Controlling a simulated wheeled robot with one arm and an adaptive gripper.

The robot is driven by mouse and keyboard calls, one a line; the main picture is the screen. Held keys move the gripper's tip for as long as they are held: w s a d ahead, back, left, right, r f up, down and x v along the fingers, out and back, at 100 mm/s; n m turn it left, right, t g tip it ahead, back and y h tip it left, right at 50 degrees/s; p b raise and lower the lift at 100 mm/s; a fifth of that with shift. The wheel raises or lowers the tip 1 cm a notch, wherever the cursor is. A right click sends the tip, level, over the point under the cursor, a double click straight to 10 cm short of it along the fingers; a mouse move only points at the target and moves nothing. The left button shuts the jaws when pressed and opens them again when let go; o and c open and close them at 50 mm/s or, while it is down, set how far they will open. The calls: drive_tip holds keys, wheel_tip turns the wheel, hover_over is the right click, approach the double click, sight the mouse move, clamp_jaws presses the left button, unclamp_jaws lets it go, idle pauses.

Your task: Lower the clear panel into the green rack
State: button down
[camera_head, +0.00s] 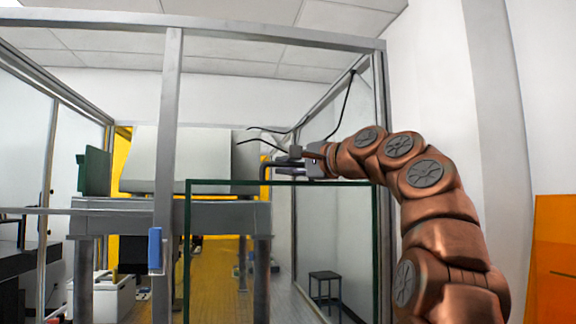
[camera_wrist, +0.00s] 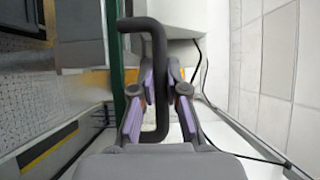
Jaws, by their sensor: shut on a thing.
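The clear panel (camera_head: 283,250) is a large see-through sheet with dark green edges, hanging upright at the centre of the head view. Its lower part runs out of the picture. My gripper (camera_head: 292,160) is at its top edge, shut on a dark bar handle. In the wrist view the fingers (camera_wrist: 160,88) close on the handle (camera_wrist: 158,60) from both sides, and the panel's green edge (camera_wrist: 118,60) runs beside them. A dark green upright piece (camera_head: 95,171) stands at the left end of a grey table; I cannot tell for sure whether it is the green rack.
The grey table (camera_head: 225,214) carries a large pale housing (camera_head: 175,160). A metal-framed enclosure post (camera_head: 167,130) with a blue handle (camera_head: 155,249) stands left of the panel. A dark stool (camera_head: 324,290) shows through the panel. An orange panel (camera_head: 555,260) is at the far right.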

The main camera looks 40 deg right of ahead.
sight(287, 189)
drive_tip(key=shift+f+b, duration=1)
drive_tip(key=shift+f, duration=0.3)
drive_tip(key=shift+f+b, duration=0.5)
drive_tip(key=shift+f, duration=0.55)
drive_tip(key=shift+f+b, duration=0.2)
drive_tip(key=shift+b, duration=0.25)
drive_tip(key=c, duration=1.2)
unclamp_jaws()
drive_tip(key=shift+c, duration=0.2)
drive_tip(key=shift+o, duration=0.6)
drive_tip(key=shift+f, duration=0.1)
drive_tip(key=shift+s, duration=0.1)
drive_tip(key=s+d, duration=0.2)
drive_tip(key=s, duration=0.9)
drive_tip(key=shift+s+d, duration=0.15)
drive_tip(key=shift+s, duration=0.2)
